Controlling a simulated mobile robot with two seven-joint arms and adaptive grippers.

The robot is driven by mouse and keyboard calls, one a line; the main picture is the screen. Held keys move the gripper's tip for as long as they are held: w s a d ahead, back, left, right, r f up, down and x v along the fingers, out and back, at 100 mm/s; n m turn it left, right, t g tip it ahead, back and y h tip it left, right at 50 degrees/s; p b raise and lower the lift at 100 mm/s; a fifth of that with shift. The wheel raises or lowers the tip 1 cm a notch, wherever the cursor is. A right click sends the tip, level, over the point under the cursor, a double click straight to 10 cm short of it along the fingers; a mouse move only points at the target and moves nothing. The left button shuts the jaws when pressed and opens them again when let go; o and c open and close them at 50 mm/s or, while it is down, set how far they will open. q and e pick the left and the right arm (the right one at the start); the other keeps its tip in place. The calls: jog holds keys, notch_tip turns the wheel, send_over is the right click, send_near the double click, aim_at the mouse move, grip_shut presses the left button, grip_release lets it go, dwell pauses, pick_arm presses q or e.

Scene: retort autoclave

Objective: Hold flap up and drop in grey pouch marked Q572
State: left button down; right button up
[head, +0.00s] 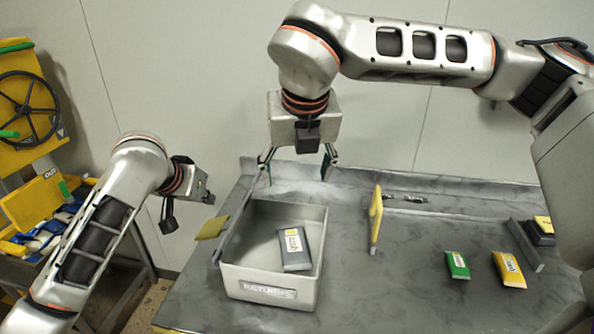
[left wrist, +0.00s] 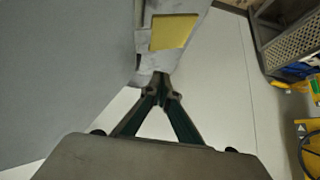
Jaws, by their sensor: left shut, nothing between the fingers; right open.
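The grey pouch (head: 295,262), with a yellow patch and a white label too small to read surely, lies inside the grey bin marked RETURNS (head: 312,268). My right gripper (head: 298,168) is open and empty above the bin, apart from the pouch. A thin grey flap (head: 232,227) stands raised along the bin's left side, with a yellow tab (head: 211,229) sticking out left. My left gripper (head: 208,198) is shut and empty, above the tab in the picture; contact cannot be told. The left wrist view shows its closed fingertips (left wrist: 162,80) close to the yellow tab (left wrist: 174,32).
A yellow upright plate (head: 376,218) stands right of the bin. A green pouch (head: 457,265), a yellow pouch (head: 509,270) and a dark item with a yellow top (head: 541,232) are at the right of the grey table. A yellow machine with a handwheel (head: 28,108) stands far left.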

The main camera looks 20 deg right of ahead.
pick_arm(q)
notch_tip(320, 180, up, 7)
jog(key=shift+f, duration=0.2)
dwell(0.6)
dwell(0.4)
